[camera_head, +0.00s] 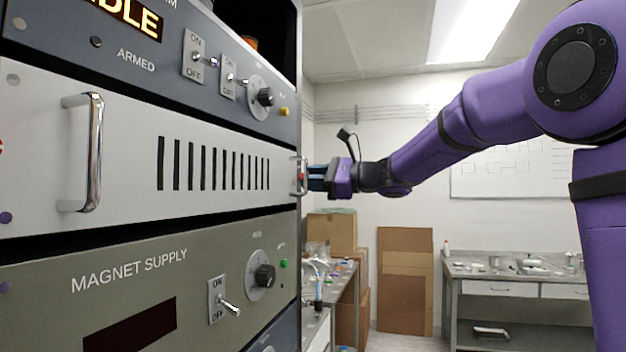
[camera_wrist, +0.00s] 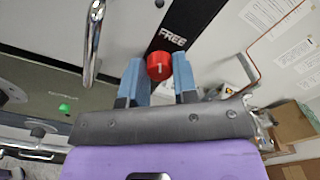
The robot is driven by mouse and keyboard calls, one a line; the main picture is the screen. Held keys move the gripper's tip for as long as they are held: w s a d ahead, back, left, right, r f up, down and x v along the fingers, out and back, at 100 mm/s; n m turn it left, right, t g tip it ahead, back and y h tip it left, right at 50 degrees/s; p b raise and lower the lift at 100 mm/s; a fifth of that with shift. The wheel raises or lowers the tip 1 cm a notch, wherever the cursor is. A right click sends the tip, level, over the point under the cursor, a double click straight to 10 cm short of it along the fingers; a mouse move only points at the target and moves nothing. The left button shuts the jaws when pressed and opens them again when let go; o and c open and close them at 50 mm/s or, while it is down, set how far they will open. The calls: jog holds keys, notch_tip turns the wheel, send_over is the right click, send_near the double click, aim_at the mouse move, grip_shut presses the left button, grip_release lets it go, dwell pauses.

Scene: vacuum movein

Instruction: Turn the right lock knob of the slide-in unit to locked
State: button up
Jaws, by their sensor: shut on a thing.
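The slide-in unit (camera_head: 130,120) is a white panel with a row of dark slots and a chrome left handle (camera_head: 92,150). Its right handle (camera_head: 299,160) is at the panel's right edge, by my gripper (camera_head: 314,179). In the wrist view, the red right lock knob (camera_wrist: 159,66) with a white mark sits between the blue fingers of my gripper (camera_wrist: 160,78). The fingers are shut on its sides. A black strip beside the knob reads FREE (camera_wrist: 172,37). Any other label is hidden or out of view. A chrome handle (camera_wrist: 93,40) stands left of the fingers.
A grey panel with switches and a dial (camera_head: 260,92) is above the unit. The MAGNET SUPPLY panel (camera_head: 130,285) is below. Cardboard boxes (camera_head: 332,232) and a workbench (camera_head: 510,270) stand in the background. The space right of the rack holds my arm.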

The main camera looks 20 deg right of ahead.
jog(key=n, duration=1.2)
jog(key=shift+n, duration=0.3)
jog(key=shift+f, duration=0.1)
dwell(0.3)
jog(key=o, duration=0.9)
jog(key=shift+o, duration=0.2)
jog(key=v, duration=1.1)
